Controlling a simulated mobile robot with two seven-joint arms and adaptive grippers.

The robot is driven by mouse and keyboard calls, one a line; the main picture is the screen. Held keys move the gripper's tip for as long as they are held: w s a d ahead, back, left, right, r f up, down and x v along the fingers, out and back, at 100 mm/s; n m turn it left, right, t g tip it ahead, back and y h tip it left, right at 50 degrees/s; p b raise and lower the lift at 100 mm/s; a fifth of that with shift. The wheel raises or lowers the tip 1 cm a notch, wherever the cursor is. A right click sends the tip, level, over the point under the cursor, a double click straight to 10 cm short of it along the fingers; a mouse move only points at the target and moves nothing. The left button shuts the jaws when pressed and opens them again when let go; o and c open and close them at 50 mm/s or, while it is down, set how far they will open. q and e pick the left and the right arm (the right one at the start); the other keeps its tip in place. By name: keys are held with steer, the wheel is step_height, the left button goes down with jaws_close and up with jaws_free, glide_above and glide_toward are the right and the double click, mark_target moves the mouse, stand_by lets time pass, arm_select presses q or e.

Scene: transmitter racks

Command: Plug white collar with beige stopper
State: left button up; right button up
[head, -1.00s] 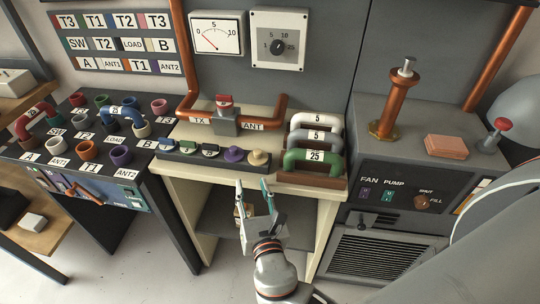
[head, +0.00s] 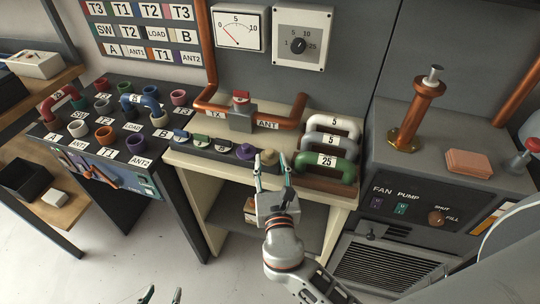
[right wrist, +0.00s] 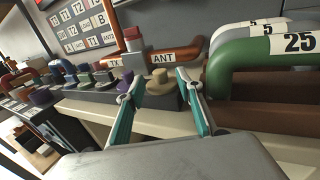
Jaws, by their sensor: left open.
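The beige stopper (head: 271,156) stands at the right end of a dark rack on the cream cabinet, beside the purple stopper (head: 245,151). My right gripper (head: 273,166) is open in front of it. In the right wrist view the beige stopper (right wrist: 160,82) shows between the two spread fingers; I cannot tell whether they touch it. The white collar (head: 159,119) is on the black panel to the left, close to the end of a blue elbow pipe. My left gripper (head: 163,293) is open and empty at the bottom edge, only its fingertips showing.
Green, grey and white handles (head: 326,165) stand right of the stopper rack. A copper pipe (head: 285,118) with a red-topped valve runs behind it. Colored collars and labels crowd the black panel (head: 68,137). The floor in front is clear.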

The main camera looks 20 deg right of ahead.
mark_target(270, 155)
steer(key=x, duration=0.4)
steer(key=shift+w+r, duration=0.1)
jaws_close()
